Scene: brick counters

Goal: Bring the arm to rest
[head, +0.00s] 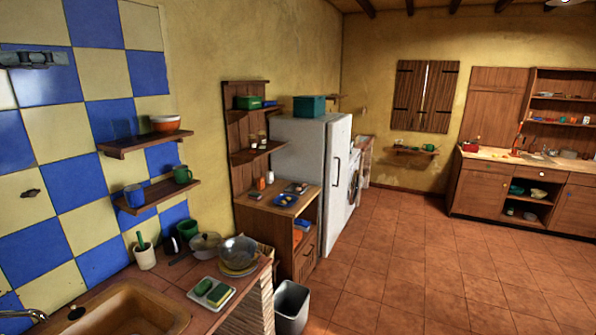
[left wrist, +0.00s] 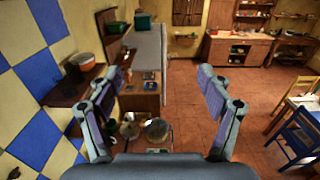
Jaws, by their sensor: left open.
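My left gripper (left wrist: 160,78) shows in the left wrist view with its two grey fingers wide apart. Nothing is between the fingers, and they touch nothing that I can see. The gripper is up in the air, with the counter end and the floor beyond it. In the head view I cannot clearly make out the gripper; a grey piece at the upper left edge is too unclear to name. My right gripper shows in neither view.
Wall shelves with an orange bowl (head: 165,123) and mugs (head: 183,174) are at left. Below are a sink (head: 130,308), a pot (head: 205,245) and a glass bowl (head: 239,252). A bin (head: 291,305) stands on the floor. Chairs (left wrist: 300,135) are at right. The middle floor is clear.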

